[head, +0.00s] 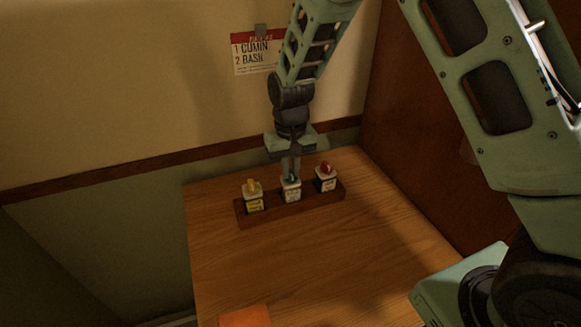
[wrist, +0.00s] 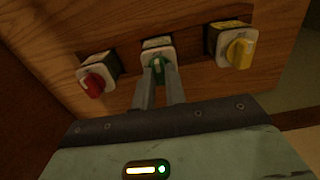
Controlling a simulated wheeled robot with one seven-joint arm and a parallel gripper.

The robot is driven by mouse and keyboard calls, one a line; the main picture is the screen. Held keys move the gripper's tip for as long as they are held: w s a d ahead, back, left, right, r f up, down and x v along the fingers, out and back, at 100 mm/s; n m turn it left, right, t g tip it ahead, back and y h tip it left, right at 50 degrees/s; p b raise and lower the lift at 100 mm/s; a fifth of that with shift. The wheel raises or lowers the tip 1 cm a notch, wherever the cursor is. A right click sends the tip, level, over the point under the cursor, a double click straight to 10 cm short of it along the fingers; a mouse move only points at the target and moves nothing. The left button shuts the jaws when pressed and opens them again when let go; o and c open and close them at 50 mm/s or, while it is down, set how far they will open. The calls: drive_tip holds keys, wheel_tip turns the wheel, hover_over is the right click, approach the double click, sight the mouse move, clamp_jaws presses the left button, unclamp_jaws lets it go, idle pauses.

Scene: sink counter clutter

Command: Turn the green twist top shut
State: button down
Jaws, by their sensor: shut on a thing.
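An orange item (head: 245,317) lies at the table's front edge. The wooden table (head: 320,255) is otherwise clear. A paper note (head: 254,52) hangs on the wall behind.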

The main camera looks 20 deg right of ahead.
drive_tip(key=c, duration=1.4)
unclamp_jaws()
drive_tip(key=shift+c, duration=0.2)
drive_tip(key=shift+r, duration=0.1)
wheel_tip(320, 180, up, 17)
drive_tip(key=b, duration=0.3)
drive_tip(key=shift+r, duration=0.15)
drive_tip(key=s+a+f+n, duration=0.2)
drive_tip(key=s, duration=0.7)
drive_tip(key=s+a+f+n+b, duration=0.1)
drive_tip(key=s+a+f+n, duration=0.1)
drive_tip(key=s, duration=0.8)
drive_tip(key=s+a+f+n, duration=0.2)
drive_tip(key=s+f+n, duration=0.2)
drive_tip(key=s, duration=0.6)
drive_tip(key=shift+s+a+f+y, duration=0.15)
drive_tip(key=shift+f+y, duration=0.1)
drive_tip(key=shift+y, duration=0.05)
